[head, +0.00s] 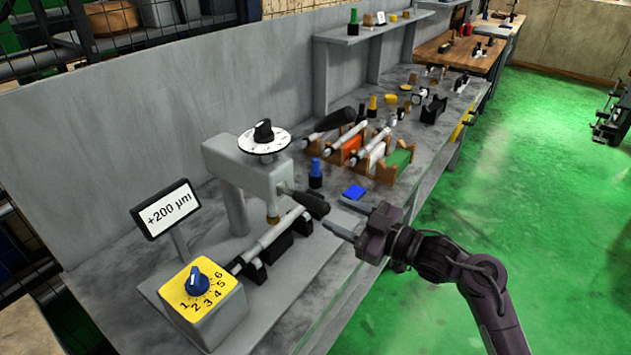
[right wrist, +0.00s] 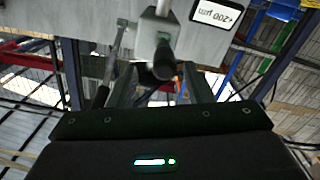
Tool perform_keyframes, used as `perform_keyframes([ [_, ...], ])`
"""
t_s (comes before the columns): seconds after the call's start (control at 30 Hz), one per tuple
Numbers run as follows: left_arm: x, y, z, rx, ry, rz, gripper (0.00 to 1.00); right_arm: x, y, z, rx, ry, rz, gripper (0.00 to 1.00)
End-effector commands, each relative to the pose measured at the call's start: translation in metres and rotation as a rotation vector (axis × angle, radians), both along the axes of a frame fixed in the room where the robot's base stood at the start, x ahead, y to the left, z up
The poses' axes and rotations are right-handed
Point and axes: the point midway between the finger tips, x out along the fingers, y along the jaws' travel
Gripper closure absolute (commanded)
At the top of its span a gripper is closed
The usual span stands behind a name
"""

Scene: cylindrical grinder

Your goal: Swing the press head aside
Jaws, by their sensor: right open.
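The grey press head (head: 245,172) stands on a post over the bench, with a white dial and black knob (head: 264,136) on top. Its black handle (head: 311,204) sticks out toward my right gripper (head: 342,224). The gripper is open, its fingertips close to the handle's free end. In the right wrist view the round handle end (right wrist: 163,62) shows between the two open fingers; I cannot tell whether they touch it. Under the head, a steel shaft (head: 270,236) lies on black supports. My left gripper is not in view.
A yellow selector box (head: 203,292) with a blue knob and a "+200 µm" display (head: 165,208) stand at the left.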

Motion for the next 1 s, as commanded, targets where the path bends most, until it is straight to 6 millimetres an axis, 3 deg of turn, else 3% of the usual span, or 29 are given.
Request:
perform_keyframes([
  [0.43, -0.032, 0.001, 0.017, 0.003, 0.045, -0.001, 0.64, 0.034, 0.050, 0.007, 0.002, -0.007, 0.008, 0.54],
  [0.6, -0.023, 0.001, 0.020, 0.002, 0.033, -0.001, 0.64, 0.042, 0.062, 0.005, 0.000, -0.008, 0.008, 0.54],
  [0.77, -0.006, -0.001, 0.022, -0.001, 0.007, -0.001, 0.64, 0.044, 0.064, 0.004, -0.001, -0.008, 0.007, 0.54],
  [0.9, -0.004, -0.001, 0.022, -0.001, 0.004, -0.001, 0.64, 0.044, 0.064, 0.004, -0.001, -0.008, 0.007, 0.54],
  [1.0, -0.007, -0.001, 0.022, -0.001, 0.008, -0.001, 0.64, 0.044, 0.064, 0.003, -0.001, -0.008, 0.007, 0.67],
])
